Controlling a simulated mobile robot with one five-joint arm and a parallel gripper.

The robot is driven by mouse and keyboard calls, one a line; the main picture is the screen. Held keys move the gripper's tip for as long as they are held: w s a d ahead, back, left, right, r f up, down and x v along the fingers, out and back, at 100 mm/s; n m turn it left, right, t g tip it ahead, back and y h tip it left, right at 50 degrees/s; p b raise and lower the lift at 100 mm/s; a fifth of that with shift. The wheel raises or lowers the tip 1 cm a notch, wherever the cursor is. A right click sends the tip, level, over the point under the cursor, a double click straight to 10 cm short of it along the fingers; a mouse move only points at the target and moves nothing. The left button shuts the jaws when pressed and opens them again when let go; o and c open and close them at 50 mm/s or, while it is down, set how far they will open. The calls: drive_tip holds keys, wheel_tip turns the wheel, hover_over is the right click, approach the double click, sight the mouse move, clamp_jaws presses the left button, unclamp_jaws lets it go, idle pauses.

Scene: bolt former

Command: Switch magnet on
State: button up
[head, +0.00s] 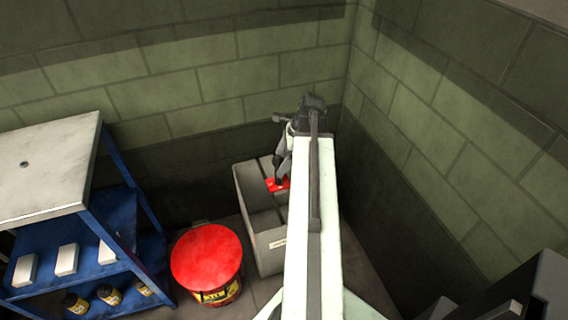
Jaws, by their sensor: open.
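My arm reaches away from me toward the corner, and my gripper (281,176) points down over a grey box (246,190). The gripper is small and partly hidden by my own arm, and nothing shows held in it. A small red piece (271,186) shows at the box, right by the gripper tips. I cannot tell whether the tips touch it, or whether it is part of the magnet or its switch. No thing that is clearly a magnet shows. The right part of the box is hidden behind my arm.
A red-lidded can (206,256) stands left of the box. A blue shelf rack (122,213) with a pale top (50,170) stands at the left, holding white boxes (67,259) and dark bottles (109,294). Green brick walls (200,75) close in behind and right.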

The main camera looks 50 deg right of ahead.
drive_tip(key=shift+r, duration=0.1)
drive_tip(key=c, duration=1.2)
drive_tip(key=shift+d+n+y, duration=0.3)
drive_tip(key=shift+d+n, duration=0.05)
drive_tip(key=shift+n, duration=0.45)
drive_tip(key=shift+c, duration=0.2)
drive_tip(key=shift+s+d+n+g, duration=0.1)
drive_tip(key=shift+s+n+g, duration=0.1)
drive_tip(key=shift+n+g, duration=0.45)
drive_tip(key=o, duration=1.2)
drive_tip(key=shift+o, duration=0.2)
